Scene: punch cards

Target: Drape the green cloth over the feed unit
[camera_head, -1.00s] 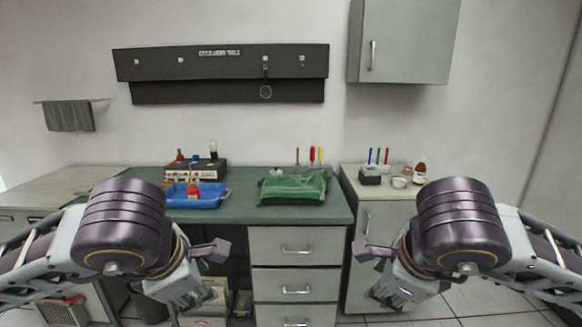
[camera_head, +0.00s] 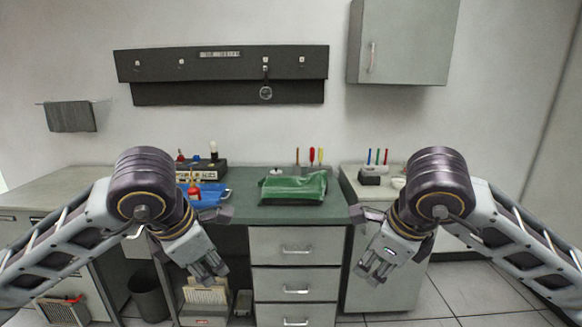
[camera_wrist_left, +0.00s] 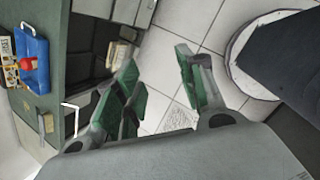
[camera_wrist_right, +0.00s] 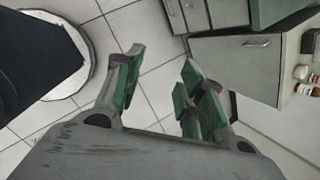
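The green cloth (camera_head: 293,188) lies bunched and raised on the green bench top, right of the blue tray. Whether anything is under it is hidden. A beige unit with a dark top (camera_head: 210,171) stands behind the blue tray; I cannot tell whether it is the feed unit. My left gripper (camera_head: 221,244) is open and empty in front of the bench, below its top; its spread fingers show in the left wrist view (camera_wrist_left: 160,82).
The blue tray (camera_head: 215,201) holds a red item (camera_head: 194,192). Upright screwdrivers (camera_head: 312,157) stand behind the cloth. A side cabinet (camera_head: 385,262) at the right bears a dark box (camera_head: 370,178) and small bottles. A dark bin (camera_head: 148,298) stands on the floor at the left.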

